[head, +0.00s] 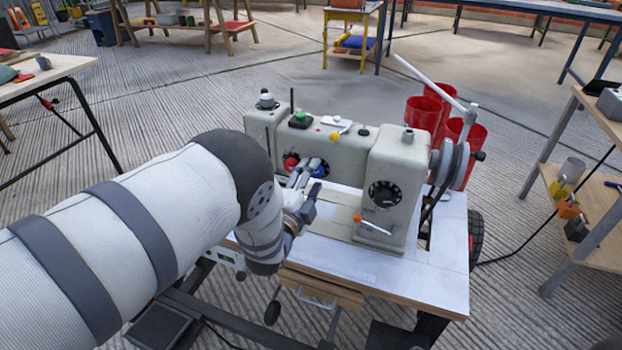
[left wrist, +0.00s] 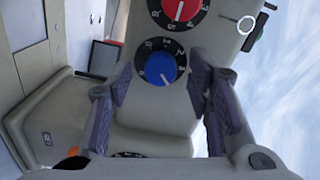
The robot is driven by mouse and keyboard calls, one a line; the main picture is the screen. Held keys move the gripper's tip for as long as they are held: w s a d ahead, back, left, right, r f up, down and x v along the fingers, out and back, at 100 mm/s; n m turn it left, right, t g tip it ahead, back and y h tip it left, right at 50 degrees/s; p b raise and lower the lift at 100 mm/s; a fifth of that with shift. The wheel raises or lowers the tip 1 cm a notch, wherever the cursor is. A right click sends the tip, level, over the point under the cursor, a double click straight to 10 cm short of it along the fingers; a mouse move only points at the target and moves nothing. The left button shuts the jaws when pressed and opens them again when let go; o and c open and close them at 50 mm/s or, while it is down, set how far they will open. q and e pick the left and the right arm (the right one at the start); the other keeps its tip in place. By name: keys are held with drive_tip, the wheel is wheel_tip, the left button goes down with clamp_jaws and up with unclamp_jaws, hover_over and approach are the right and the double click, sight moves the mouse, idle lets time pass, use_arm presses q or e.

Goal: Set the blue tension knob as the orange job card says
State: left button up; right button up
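A blue knob (left wrist: 160,67) sits on a black dial with white numbers on the sewing machine. It also shows in the head view (head: 321,170), partly behind my gripper. Its white mark points to the lower right in the left wrist view. My left gripper (left wrist: 158,82) is open, its fingers on either side of the blue knob; I cannot tell whether they touch it. In the head view my left gripper (head: 309,168) reaches the machine's front. I cannot make out the orange job card. My right gripper is not in view.
A red knob (left wrist: 182,7) on a similar dial is beside the blue one. The cream sewing machine (head: 398,157) stands on a white-topped table (head: 432,275). It has another black dial (head: 384,193) and an orange-tipped lever (head: 370,222). Red cups (head: 421,115) stand behind.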

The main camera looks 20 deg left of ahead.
use_arm(q)
drive_tip(key=s, duration=1.2)
drive_tip(key=shift+a, duration=0.15)
